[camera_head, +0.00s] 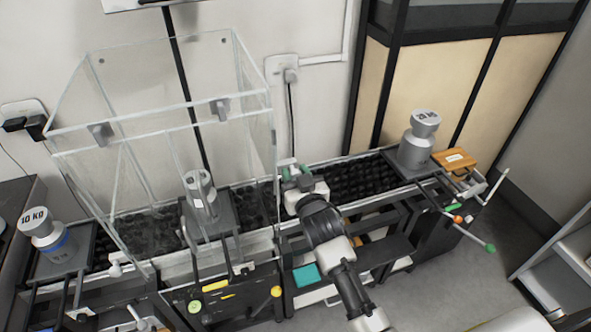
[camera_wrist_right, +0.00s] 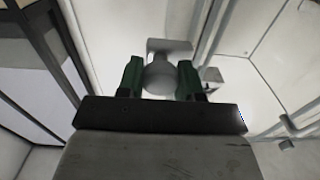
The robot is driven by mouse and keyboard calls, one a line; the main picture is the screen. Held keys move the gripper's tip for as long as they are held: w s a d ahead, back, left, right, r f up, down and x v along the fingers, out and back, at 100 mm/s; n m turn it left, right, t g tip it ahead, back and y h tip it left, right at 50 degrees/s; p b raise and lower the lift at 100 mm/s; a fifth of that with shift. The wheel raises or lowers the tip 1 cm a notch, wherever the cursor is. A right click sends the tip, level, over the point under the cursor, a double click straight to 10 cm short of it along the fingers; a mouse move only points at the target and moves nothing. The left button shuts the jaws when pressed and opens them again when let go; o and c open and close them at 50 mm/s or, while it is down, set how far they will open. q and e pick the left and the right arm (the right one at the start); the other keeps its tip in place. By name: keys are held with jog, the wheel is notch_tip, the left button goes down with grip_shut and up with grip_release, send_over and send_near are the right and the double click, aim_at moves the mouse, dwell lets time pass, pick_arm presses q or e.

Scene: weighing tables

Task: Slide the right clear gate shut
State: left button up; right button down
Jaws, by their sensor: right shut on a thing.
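A tall clear box (camera_head: 155,112) stands around the middle weighing plate, with a grey weight (camera_head: 199,190) inside it. Its clear right side (camera_head: 258,125) is next to my right gripper. My right gripper (camera_head: 290,176) is low at the box's right edge, with its arm coming up from the bottom. In the right wrist view, its green fingers (camera_wrist_right: 160,77) are shut on a round pale knob (camera_wrist_right: 160,80) with a flat plate behind it. Reflections make the exact gate position hard to tell. My left gripper is not in view.
A 10 KG weight (camera_head: 43,232) stands on the left plate and another grey weight (camera_head: 418,140) on the right plate. An orange-brown block (camera_head: 455,159) lies beyond it. Black rollers (camera_head: 355,180) run between the plates. Levers with coloured knobs (camera_head: 489,247) stick out in front.

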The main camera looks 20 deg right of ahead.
notch_tip(320, 180, down, 19)
jog(key=b, duration=1.1)
jog(key=shift+s+f, duration=0.1)
jog(key=shift+f, duration=0.05)
jog(key=c, duration=1)
grip_release()
jog(key=shift+c, duration=0.2)
jog(key=s, duration=1)
jog(key=shift+s+d+b, duration=0.15)
jog(key=shift+s+b, duration=0.2)
jog(key=shift+b, duration=0.1)
